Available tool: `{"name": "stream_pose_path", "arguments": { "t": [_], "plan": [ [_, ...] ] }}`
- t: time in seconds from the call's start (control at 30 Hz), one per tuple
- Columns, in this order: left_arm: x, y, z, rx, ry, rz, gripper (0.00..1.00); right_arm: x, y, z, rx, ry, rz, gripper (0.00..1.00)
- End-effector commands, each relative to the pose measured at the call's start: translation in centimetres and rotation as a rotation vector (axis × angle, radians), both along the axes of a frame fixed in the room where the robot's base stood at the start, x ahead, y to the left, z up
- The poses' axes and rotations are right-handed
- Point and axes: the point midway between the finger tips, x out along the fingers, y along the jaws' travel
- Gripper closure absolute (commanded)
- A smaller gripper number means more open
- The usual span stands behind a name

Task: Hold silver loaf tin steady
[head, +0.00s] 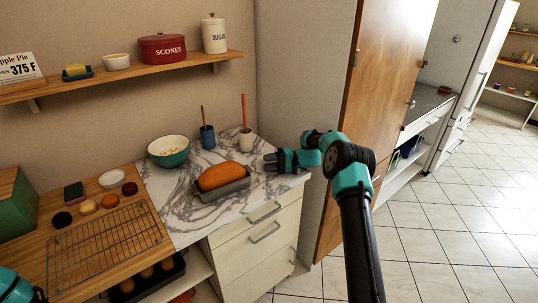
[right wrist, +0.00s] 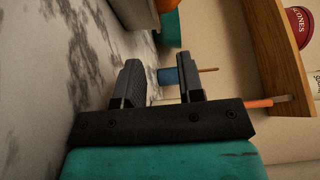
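The silver loaf tin (head: 222,191) stands on the marble counter near its front edge, with a browned orange loaf (head: 219,175) in it. In the right wrist view a grey wall of the tin (right wrist: 138,14) shows at the top, cut off by the frame. My right gripper (head: 269,160) is over the counter, right of the tin and apart from it. In the right wrist view its two fingers (right wrist: 160,84) stand apart with nothing held between them. Only a teal piece of my left arm shows at the lower left corner of the head view; its fingers cannot be seen.
A teal bowl (head: 168,151), a blue cup (head: 207,136) and a cream crock (head: 246,141) with utensils stand behind the tin. A wire rack (head: 105,243) lies on the wooden worktop at left. A wall shelf (head: 120,74) hangs above. Marble is clear left of the tin.

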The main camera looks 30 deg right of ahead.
Motion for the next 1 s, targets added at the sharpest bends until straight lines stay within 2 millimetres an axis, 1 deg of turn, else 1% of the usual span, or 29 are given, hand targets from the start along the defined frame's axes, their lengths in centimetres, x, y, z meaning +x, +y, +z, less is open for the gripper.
{"name": "stream_pose_path", "arguments": {
  "t": [0.03, 0.3, 0.5, 0.67, 0.9, 1.0],
  "plan": [
    [0.0, 0.0, 0.0, 0.0, 0.0, 0.0, 0.57, 0.1, 0.4, -0.4, 0.0, 0.0, 0.002, 0.65],
    [0.0, 0.0, 0.0, 0.0, 0.0, 0.0, 0.57, 1.3, 4.6, -0.2, 0.001, 0.001, 0.002, 0.65],
    [0.0, 0.0, 0.0, 0.0, 0.0, 0.0, 0.57, 1.9, 6.6, -0.2, 0.0, -0.001, 0.001, 0.65],
    [0.0, 0.0, 0.0, 0.0, 0.0, 0.0, 0.57, 2.1, 7.2, -0.3, 0.0, -0.001, -0.001, 0.65],
    [0.0, 0.0, 0.0, 0.0, 0.0, 0.0, 0.57, 2.1, 7.2, -0.3, 0.0, -0.001, -0.001, 0.65],
    [0.0, 0.0, 0.0, 0.0, 0.0, 0.0, 0.57, 2.1, 7.2, -0.2, 0.0, 0.0, 0.0, 0.74]
  ]
}}
